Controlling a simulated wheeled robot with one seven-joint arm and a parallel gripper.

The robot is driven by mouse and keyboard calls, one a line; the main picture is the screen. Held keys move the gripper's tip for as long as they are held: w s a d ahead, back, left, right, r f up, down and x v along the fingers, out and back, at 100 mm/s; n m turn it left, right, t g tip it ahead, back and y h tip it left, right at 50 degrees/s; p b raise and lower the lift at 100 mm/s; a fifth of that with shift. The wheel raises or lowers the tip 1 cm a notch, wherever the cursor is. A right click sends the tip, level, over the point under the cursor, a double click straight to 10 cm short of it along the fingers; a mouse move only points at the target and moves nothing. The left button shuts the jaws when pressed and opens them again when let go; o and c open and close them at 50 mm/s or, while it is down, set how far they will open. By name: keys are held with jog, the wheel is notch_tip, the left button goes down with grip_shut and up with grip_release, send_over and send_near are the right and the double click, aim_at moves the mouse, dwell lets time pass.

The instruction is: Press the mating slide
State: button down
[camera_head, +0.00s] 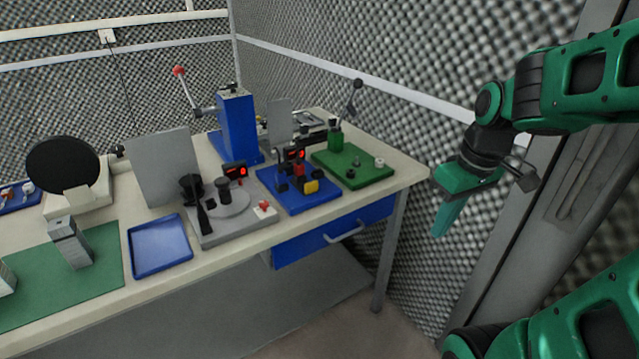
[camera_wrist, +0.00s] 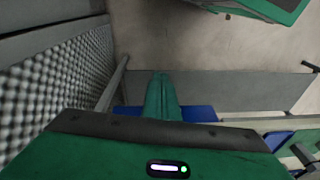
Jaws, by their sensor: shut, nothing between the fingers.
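My gripper (camera_head: 442,228) hangs at the right of the head view, beyond the table's right end, with its fingers pointing down. Its green fingers are together and empty; they also show in the wrist view (camera_wrist: 161,88). I cannot tell for certain which part is the mating slide. A blue fixture (camera_head: 318,197) near the right front of the table carries black blocks, a red part (camera_head: 299,172), a yellow block (camera_head: 312,186) and a small red display. A green board (camera_head: 377,172) with a green post and small round parts stands to its right. My gripper is apart from both.
The table (camera_head: 410,174) also carries a blue lever press (camera_head: 238,125), a grey turntable station (camera_head: 236,225), a blue tray (camera_head: 160,247) and a green mat (camera_head: 105,265). A blue drawer (camera_head: 300,246) hangs under its front edge. A foam wall stands behind and right.

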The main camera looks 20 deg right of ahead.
jog(key=w+a+r+n+t+y, duration=0.1)
jog(key=w+a+n+y, duration=0.1)
jog(key=w+a+n, duration=0.3)
jog(key=w+a+r+n+t+y, duration=0.1)
jog(key=w+a+n, duration=0.4)
jog(key=w+n, duration=0.8)
jog(key=shift+w+r+t+y, duration=0.25)
jog(key=shift+w+t+y, duration=0.25)
jog(key=shift+w+y, duration=0.55)
jog(key=shift+s, duration=0.1)
jog(key=x, duration=0.3)
jog(key=w+x, duration=0.1)
jog(key=x, duration=0.3)
jog(key=w+r+x, duration=0.1)
jog(key=x, duration=0.3)
jog(key=shift+w+a+f, duration=0.15)
jog(key=shift+w+a, duration=0.05)
jog(key=shift+w, duration=0.05)
jog(key=shift+w+a, duration=0.1)
jog(key=shift+w, duration=0.4)
